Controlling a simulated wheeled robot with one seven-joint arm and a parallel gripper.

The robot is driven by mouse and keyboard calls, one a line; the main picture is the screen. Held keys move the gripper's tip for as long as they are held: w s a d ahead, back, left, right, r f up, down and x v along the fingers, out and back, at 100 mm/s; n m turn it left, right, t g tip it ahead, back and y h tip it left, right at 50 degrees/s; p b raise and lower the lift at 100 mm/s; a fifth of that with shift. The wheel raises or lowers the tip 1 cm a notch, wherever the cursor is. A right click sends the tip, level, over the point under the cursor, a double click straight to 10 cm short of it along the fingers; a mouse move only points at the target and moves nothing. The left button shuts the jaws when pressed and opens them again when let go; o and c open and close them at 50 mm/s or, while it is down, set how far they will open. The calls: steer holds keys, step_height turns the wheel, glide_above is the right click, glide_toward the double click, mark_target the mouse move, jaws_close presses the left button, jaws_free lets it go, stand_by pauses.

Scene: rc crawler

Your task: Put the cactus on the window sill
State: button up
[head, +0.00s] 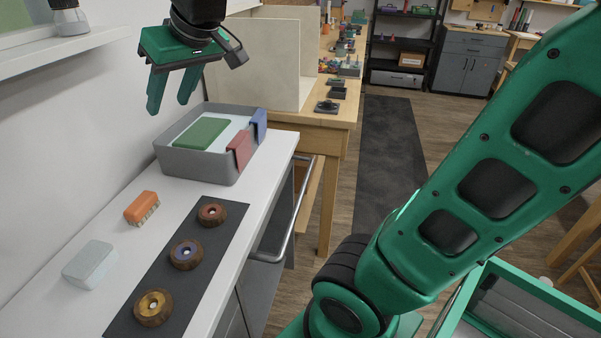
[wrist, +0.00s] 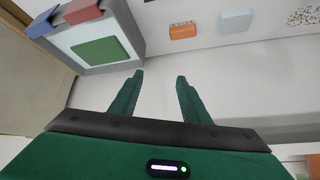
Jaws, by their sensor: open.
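A white window sill (head: 75,50) runs along the left wall in the head view. A small grey pot-like object (head: 71,22) with a darker top stands on it; its top is cut off by the frame, so I cannot tell whether it is the cactus. No cactus shows clearly in either view. My gripper (head: 170,106) is open and empty, pointing down, to the right of the sill and above the counter near the grey bin. The wrist view shows its two fingers (wrist: 160,76) apart with nothing between them.
A grey bin (head: 185,166) with a green pad, red and blue pieces on its rim stands on the white counter (head: 205,310). An orange brush (head: 141,206), a pale sponge (head: 90,265) and a dark mat (head: 225,215) with three wheels lie in front of it.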

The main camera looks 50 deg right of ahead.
steer(key=s+d+f+m+g+h, duration=0.2)
steer(key=s+d+f+m+g, duration=0.15)
steer(key=s+d+f, duration=0.65)
steer(key=s+d+f+m+g, duration=0.2)
steer(key=s+d+f, duration=0.1)
steer(key=s+f, duration=0.2)
steer(key=s+d+f+m+g, duration=0.2)
steer(key=s+d+f, duration=0.2)
steer(key=s, duration=0.6)
steer(key=shift+s+f+m, duration=0.25)
steer(key=shift+f+m, duration=0.1)
steer(key=shift+f, duration=0.05)
steer(key=shift+d, duration=0.1)
